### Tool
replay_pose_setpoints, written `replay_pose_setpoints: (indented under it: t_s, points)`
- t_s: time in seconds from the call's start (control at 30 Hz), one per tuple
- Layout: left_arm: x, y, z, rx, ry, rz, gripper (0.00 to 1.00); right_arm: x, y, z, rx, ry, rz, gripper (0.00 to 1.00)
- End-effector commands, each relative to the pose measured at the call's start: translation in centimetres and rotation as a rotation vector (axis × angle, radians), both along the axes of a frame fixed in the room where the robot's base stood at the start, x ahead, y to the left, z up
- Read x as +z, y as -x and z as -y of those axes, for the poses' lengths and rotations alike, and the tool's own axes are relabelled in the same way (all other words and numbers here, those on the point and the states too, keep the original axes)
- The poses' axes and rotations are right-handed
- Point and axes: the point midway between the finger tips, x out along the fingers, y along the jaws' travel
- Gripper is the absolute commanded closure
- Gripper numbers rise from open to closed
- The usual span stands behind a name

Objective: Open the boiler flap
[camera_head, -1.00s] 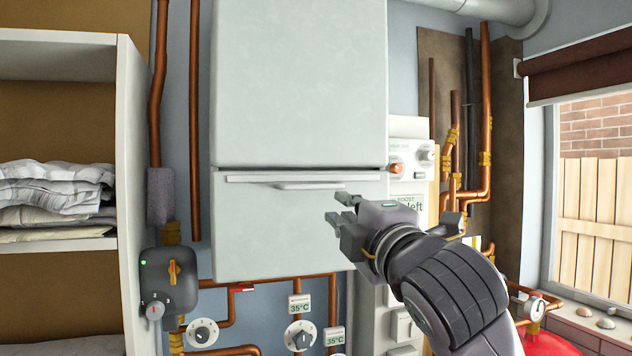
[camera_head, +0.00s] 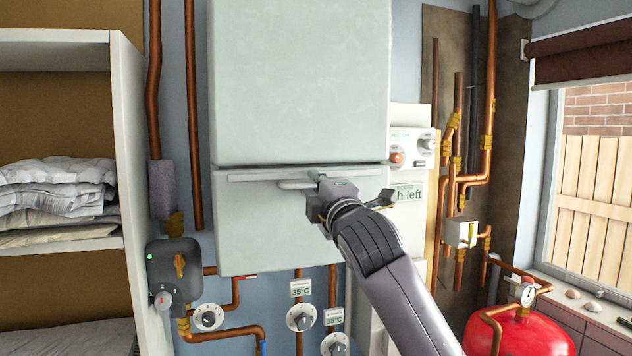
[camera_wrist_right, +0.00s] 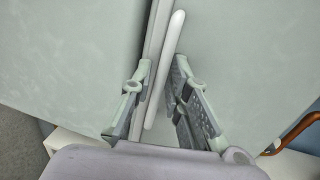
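The boiler (camera_head: 300,80) is a pale grey box on the wall. Its flap (camera_head: 255,225) is the lower front panel and looks shut, with a dark seam above it. A light bar handle (camera_head: 292,184) runs along the flap's upper part; it also shows in the right wrist view (camera_wrist_right: 166,65). My right gripper (camera_head: 316,184) is at the handle's right part and hides some of it. In the right wrist view, my right gripper's fingers (camera_wrist_right: 161,78) are apart, one on each side of the handle, with gaps visible. My left gripper is out of view.
A shelf with folded cloths (camera_head: 55,195) stands at the left. Copper pipes and dials (camera_head: 300,317) are below the boiler. A control panel (camera_head: 410,150), more pipes and a red tank (camera_head: 520,335) are at the right, near a window.

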Motion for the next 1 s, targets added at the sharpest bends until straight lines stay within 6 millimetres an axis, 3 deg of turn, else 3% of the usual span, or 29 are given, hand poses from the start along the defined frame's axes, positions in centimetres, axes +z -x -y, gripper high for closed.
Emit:
replay_pose_setpoints:
  t_s: [0.13,0.4,1.0]
  points:
    - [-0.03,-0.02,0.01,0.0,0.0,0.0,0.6,0.0,0.02,0.0,0.0,0.0,0.0,0.84]
    - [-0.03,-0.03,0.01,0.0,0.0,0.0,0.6,-0.01,0.04,0.0,0.0,0.0,0.0,1.0]
    - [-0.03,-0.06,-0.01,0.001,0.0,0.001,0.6,-0.08,0.02,-0.01,0.0,0.0,-0.002,1.0]
